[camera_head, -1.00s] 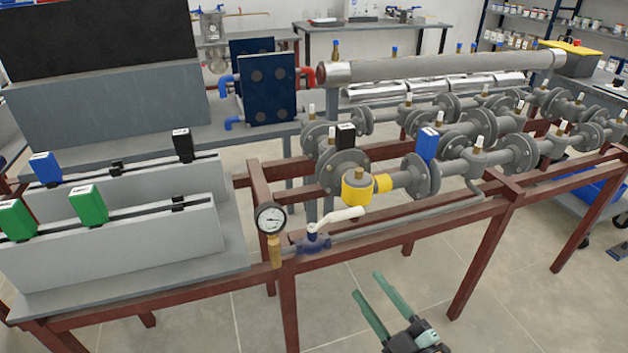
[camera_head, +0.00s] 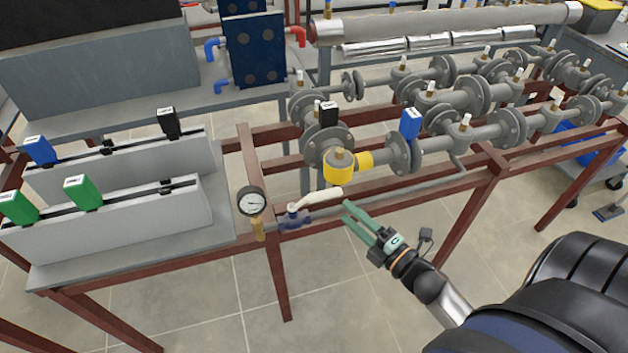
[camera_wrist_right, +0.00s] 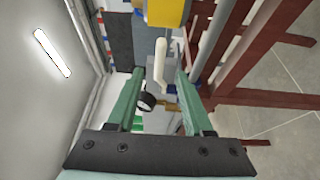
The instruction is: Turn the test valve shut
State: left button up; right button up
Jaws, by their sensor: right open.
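The test valve has a blue body (camera_head: 293,219) and a white lever handle (camera_head: 320,198). The lever slants up to the right from the body, beside the pressure gauge (camera_head: 251,203). My right gripper (camera_head: 348,211) is open and empty, with its green fingers just right of the lever's free end. In the right wrist view the white lever (camera_wrist_right: 160,65) shows beyond and between the two open fingers (camera_wrist_right: 161,75). It appears apart from them. The gauge (camera_wrist_right: 147,101) shows lower between the fingers. My left gripper is not in view.
A yellow fitting (camera_head: 339,166) on the grey pipe stands just behind the lever. Red-brown frame rails (camera_head: 400,190) run beside and below the valve. Grey blocks with green tags (camera_head: 84,192) stand at the left. The floor in front is clear.

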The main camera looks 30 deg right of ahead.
aim_at(323, 191)
jog(key=w, duration=0.3)
jog(key=w+a, duration=0.1)
jog(key=w, duration=0.7)
jog(key=shift+w+a+p, duration=0.15)
jog(key=shift+a+p, duration=0.15)
jog(key=shift+a, duration=0.05)
grip_shut()
dwell(0.9)
